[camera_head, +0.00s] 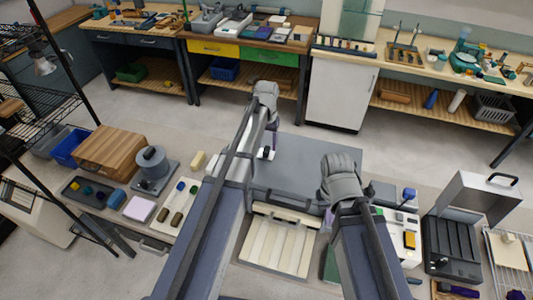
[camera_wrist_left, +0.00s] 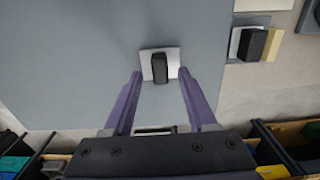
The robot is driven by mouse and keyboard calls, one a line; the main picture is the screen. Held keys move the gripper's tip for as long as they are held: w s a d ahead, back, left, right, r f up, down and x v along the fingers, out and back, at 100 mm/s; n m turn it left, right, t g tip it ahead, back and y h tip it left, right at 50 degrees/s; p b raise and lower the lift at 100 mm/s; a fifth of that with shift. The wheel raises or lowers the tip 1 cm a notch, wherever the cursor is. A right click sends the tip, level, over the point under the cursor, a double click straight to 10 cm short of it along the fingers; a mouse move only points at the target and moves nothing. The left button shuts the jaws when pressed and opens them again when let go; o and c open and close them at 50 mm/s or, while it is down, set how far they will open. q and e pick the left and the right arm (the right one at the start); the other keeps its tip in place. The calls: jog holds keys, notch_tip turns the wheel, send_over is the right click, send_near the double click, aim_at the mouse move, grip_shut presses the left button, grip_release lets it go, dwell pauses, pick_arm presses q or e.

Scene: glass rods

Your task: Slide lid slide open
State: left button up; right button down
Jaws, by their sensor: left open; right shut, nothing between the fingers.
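A large flat grey panel (camera_head: 315,160), which looks like the slide lid, lies across the middle of the bench. In the left wrist view the panel (camera_wrist_left: 70,75) fills most of the left and centre. A black handle on a white plate (camera_wrist_left: 160,66) sits near its edge; it also shows in the head view as a small handle (camera_head: 266,153). My left gripper (camera_wrist_left: 160,75) is open, its purple fingers on either side of the handle in the picture; contact cannot be told. My right gripper (camera_head: 327,219) is shut and empty near the panel's front, partly hidden by its arm.
A slatted cream tray (camera_head: 276,246) lies in front of the panel. A grey box with a raised lid (camera_head: 455,235) stands at the right. A wooden box (camera_head: 110,152) and a grey round-topped device (camera_head: 154,165) stand at the left. Open floor lies behind the bench.

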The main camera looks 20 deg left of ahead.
pick_arm(q)
notch_tip(320, 180, down, 3)
jog(key=shift+r+b, duration=0.2)
jog(key=shift+b, duration=0.55)
pick_arm(e)
notch_tip(320, 180, down, 2)
jog(key=shift+f, duration=0.25)
pick_arm(q)
jog(key=shift+r, duration=0.1)
grip_shut()
dwell(0.4)
